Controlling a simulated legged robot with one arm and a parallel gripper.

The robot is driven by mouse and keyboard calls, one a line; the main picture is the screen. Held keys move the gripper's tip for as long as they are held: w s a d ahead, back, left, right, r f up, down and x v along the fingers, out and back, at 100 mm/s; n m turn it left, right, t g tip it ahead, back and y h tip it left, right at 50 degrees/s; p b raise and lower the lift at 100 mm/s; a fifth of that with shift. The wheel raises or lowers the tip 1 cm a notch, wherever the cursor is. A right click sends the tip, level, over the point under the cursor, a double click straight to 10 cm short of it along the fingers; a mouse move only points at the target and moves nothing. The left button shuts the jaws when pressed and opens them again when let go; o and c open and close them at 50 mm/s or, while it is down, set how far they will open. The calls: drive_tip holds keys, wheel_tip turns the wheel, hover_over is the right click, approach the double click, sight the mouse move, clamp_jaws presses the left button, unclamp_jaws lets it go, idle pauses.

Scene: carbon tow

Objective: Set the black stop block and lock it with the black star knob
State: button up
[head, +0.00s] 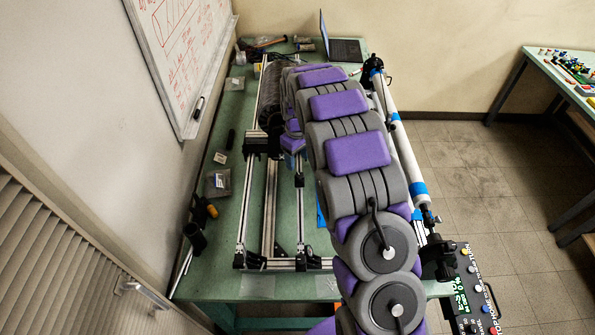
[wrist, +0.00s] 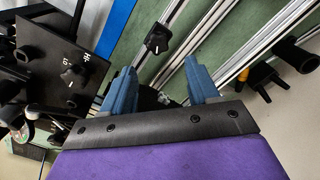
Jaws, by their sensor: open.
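In the wrist view a black star knob (wrist: 157,38) shows beyond my fingertips, close to an aluminium rail. A second black star knob (wrist: 72,75) sits on a dark plate with white marks at the left. I cannot tell which one belongs to the stop block. A dark part shows low between my fingers, partly hidden; I cannot tell whether it is the stop block. My gripper (wrist: 160,68) has two blue fingers spread apart with nothing held between them. In the head view my arm covers much of the rail frame, and the gripper is mostly hidden.
The aluminium rail frame (head: 243,215) lies along the green table (head: 222,262). A white tube (head: 400,150) with blue bands runs along the right side. A laptop (head: 343,48) stands at the back. A control panel (head: 471,295) with coloured knobs is at front right.

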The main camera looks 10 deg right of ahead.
sight(298, 174)
drive_tip(key=f, duration=0.6)
drive_tip(key=shift+d+f, duration=0.3)
drive_tip(key=shift+f, duration=0.05)
drive_tip(key=shift+a, duration=0.1)
drive_tip(key=shift+a, duration=0.1)
drive_tip(key=shift+c, duration=0.3)
drive_tip(key=shift+c, duration=0.8)
drive_tip(key=c, duration=0.8)
